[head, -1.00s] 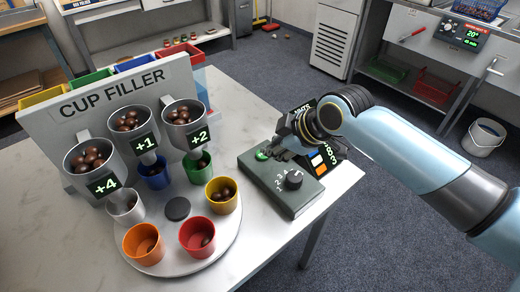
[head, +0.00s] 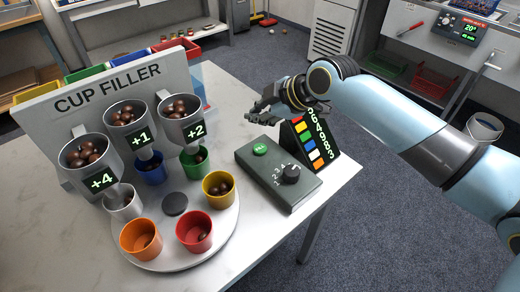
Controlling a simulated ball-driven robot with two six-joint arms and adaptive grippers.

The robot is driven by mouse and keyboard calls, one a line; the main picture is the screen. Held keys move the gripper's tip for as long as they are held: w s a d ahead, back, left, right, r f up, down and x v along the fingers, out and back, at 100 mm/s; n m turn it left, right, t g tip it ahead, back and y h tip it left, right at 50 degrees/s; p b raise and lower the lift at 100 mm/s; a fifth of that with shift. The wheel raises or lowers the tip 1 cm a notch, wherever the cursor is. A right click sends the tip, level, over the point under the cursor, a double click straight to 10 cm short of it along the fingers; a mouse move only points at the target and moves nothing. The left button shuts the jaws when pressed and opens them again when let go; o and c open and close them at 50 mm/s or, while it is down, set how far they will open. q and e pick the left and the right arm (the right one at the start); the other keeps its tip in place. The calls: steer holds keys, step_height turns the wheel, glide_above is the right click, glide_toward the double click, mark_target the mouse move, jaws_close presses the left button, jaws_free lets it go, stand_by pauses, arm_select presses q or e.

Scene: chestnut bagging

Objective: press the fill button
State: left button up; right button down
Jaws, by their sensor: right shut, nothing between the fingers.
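The green fill button (head: 260,149) sits at the upper left of the dark green control box (head: 275,185), lit green and uncovered. A black dial (head: 291,173) with numbers is on the same box. My right gripper (head: 255,115) is shut and empty, above and behind the button and apart from it. The cup filler (head: 110,88) has three metal hoppers marked +4, +1 and +2, each holding brown chestnuts. The round turntable (head: 176,228) below carries several coloured cups, some with chestnuts in them. My left gripper is out of view.
A display (head: 318,142) with coloured squares and numbers stands behind the control box. The white table (head: 275,225) is clear in front of the box.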

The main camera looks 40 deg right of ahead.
steer(key=b, duration=0.6)
glide_above(258, 150)
step_height(258, 150, down, 7)
steer(key=shift+f, duration=0.35)
steer(key=shift+f, duration=0.1)
stand_by(0.7)
steer(key=shift+f+b, duration=0.3)
steer(key=shift+f, duration=0.4)
stand_by(0.5)
stand_by(0.3)
steer(key=shift+r+p, duration=0.55)
steer(key=shift+r, duration=0.25)
